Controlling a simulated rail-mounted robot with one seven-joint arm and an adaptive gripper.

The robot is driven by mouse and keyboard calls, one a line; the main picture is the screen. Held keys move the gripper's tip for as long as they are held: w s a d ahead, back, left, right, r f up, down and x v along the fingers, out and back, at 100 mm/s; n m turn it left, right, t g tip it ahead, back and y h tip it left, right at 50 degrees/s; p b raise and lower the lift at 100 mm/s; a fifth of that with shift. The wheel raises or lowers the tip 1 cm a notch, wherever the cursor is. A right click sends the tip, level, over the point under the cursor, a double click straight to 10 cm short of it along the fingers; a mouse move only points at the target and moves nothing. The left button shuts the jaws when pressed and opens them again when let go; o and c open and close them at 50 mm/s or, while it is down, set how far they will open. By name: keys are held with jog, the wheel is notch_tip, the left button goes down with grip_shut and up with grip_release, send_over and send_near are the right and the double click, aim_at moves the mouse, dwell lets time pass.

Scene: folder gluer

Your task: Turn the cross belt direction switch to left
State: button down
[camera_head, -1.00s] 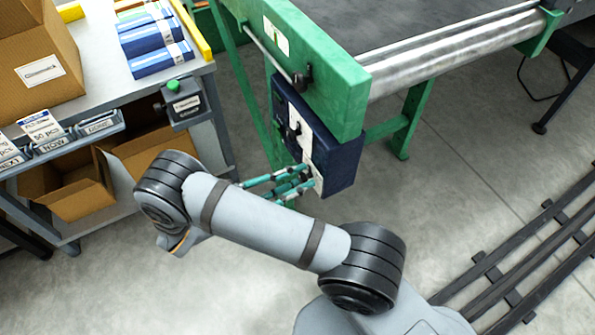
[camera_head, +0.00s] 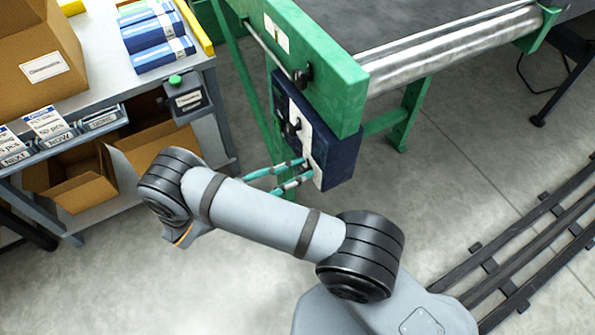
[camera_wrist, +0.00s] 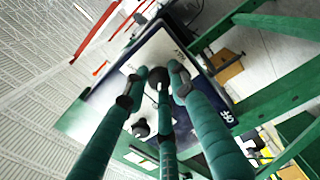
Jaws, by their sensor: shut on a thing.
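The control box (camera_head: 340,160) is dark blue with a white front panel and hangs under the green conveyor frame. A black switch knob (camera_head: 295,124) shows on the upper part of its panel. My gripper (camera_head: 308,170) has its teal fingers at the lower part of the panel. In the wrist view, my gripper (camera_wrist: 160,76) is shut around a small dark knob at the white panel (camera_wrist: 165,50); the fingers hide most of that knob and its pointing direction. Another black knob (camera_wrist: 140,128) shows beside the fingers. The labels are too small to read.
The green conveyor frame (camera_head: 330,85) with its steel roller (camera_head: 450,55) stands above the box. A black knob (camera_head: 302,76) sits on the frame. A workbench with cartons (camera_head: 40,50) and a green-button box (camera_head: 186,98) is at left. Dark rails (camera_head: 530,250) lie at right.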

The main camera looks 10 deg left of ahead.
jog(key=shift+w+a+f, duration=0.1)
jog(key=shift+a, duration=0.15)
jog(key=c, duration=1.7)
grip_release()
jog(key=shift+c, duration=0.2)
jog(key=shift+o, duration=1.3)
jog(key=shift+d, duration=0.1)
jog(key=v, duration=1.2)
jog(key=x, duration=1.1)
jog(key=shift+w+d, duration=0.15)
jog(key=shift+d, duration=0.25)
jog(key=shift+w, duration=0.1)
jog(key=shift+m, duration=0.3)
